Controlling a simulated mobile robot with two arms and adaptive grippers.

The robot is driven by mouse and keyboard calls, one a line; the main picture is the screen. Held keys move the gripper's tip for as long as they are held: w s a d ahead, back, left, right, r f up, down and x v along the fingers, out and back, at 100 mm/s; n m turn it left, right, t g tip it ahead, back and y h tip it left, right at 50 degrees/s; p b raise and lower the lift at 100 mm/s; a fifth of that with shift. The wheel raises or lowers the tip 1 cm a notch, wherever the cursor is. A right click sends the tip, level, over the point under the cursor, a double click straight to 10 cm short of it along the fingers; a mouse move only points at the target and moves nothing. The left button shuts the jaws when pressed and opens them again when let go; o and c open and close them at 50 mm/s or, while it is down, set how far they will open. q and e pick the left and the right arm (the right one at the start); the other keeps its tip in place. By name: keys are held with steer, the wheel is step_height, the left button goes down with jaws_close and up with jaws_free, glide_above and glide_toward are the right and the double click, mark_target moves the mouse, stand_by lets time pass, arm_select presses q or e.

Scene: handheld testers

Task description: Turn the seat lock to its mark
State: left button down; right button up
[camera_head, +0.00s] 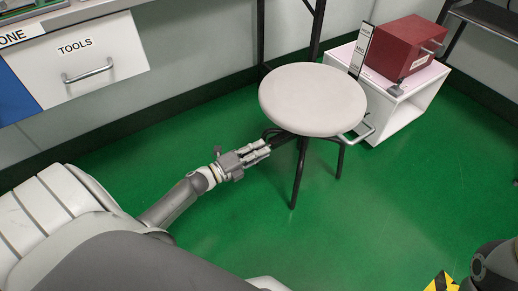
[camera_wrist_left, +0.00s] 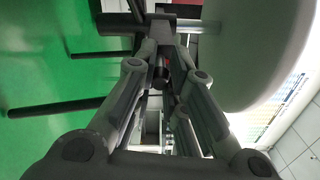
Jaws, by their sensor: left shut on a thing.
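A stool with a round light-grey seat (camera_head: 312,98) and dark legs (camera_head: 298,175) stands on the green floor. Its seat underside fills the right of the left wrist view (camera_wrist_left: 262,60). My left gripper (camera_head: 266,149) reaches in just below the seat's left edge. In the left wrist view its fingers (camera_wrist_left: 163,68) are closed around a small dark lever (camera_wrist_left: 160,73), which appears to be the seat lock. My right gripper is not in view.
A drawer labelled TOOLS (camera_head: 85,65) is at upper left. A yellow-black striped thing (camera_head: 440,283) shows at lower right. Green floor in front is clear.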

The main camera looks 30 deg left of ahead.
arm_select(q)
steer(key=shift+s+d+f+n+p, duration=0.15)
steer(key=shift+n+p, duration=0.15)
steer(key=shift+n, duration=0.2)
steer(key=shift+s+d+f+n+p, duration=0.15)
steer(key=shift+n+p, duration=0.15)
steer(key=shift+n, duration=0.2)
stand_by(2.2)
steer(key=c, duration=1.2)
jaws_free()
steer(key=shift+w+r, duration=0.1)
steer(key=shift+w, duration=0.05)
steer(key=shift+o, duration=1.4)
steer(key=shift+a+r, duration=0.15)
steer(key=shift+w, duration=0.1)
steer(key=v, duration=1.2)
